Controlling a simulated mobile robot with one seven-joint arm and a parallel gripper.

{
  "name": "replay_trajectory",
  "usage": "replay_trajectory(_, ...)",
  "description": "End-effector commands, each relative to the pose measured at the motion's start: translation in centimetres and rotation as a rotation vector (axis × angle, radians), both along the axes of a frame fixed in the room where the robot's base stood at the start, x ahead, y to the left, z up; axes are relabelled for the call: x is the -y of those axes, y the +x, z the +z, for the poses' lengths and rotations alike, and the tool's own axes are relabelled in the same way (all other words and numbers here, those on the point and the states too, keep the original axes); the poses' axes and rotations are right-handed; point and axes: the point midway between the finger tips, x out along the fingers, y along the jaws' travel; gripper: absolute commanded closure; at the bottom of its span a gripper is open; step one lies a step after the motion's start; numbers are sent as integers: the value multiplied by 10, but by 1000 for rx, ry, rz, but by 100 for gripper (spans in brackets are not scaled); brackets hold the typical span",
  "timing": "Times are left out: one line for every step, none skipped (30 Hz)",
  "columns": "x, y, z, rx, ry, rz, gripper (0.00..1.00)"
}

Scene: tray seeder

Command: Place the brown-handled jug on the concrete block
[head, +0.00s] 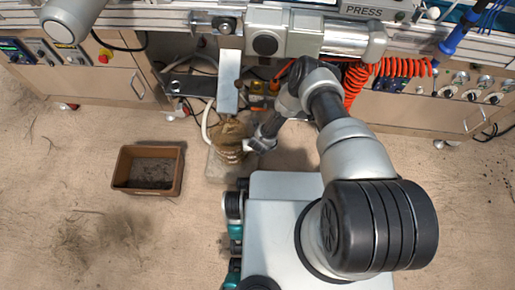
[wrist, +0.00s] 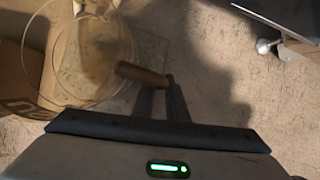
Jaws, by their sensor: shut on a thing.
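The jug (wrist: 88,50) is clear, with a round rim and a brown handle (wrist: 141,74), at the upper left of the wrist view. My gripper (wrist: 158,88) is shut on the handle, and its two dark fingers reach up to it. In the head view my gripper (head: 255,143) is beside a brown sack, and the clear jug is hard to make out there. The pale concrete block (head: 215,168) lies on the floor, partly hidden by the sack and jug area. I cannot tell whether the jug touches the block.
The brown printed sack (head: 227,152) stands close by; it also shows at left in the wrist view (wrist: 18,95). A brown tub (head: 147,187) with dark soil sits to the left. The machine bench (head: 110,75) with orange coiled hoses (head: 400,67) runs along the back.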

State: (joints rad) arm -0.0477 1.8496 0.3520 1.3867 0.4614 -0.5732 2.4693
Motion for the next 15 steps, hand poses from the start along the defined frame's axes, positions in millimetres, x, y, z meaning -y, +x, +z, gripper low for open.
replay_trajectory(0,-1,-13,0,-1,2,100)
replay_trajectory(-1,0,-16,0,0,1,100)
replay_trajectory(-1,0,-19,0,1,0,100)
replay_trajectory(-1,0,-20,0,1,0,100)
replay_trajectory(-1,0,-20,0,1,1,100)
replay_trajectory(-1,0,-19,0,1,0,100)
replay_trajectory(-1,0,-19,0,1,0,100)
replay_trajectory(0,0,-19,-1,1,0,100)
replay_trajectory(0,0,-19,-1,1,0,100)
replay_trajectory(0,0,-19,-1,1,0,100)
replay_trajectory(0,0,-19,-1,1,0,100)
replay_trajectory(0,-1,-19,-1,1,0,84)
replay_trajectory(0,-1,-19,-1,1,0,79)
replay_trajectory(0,-1,-19,-1,1,0,74)
replay_trajectory(0,-1,-19,-1,1,0,68)
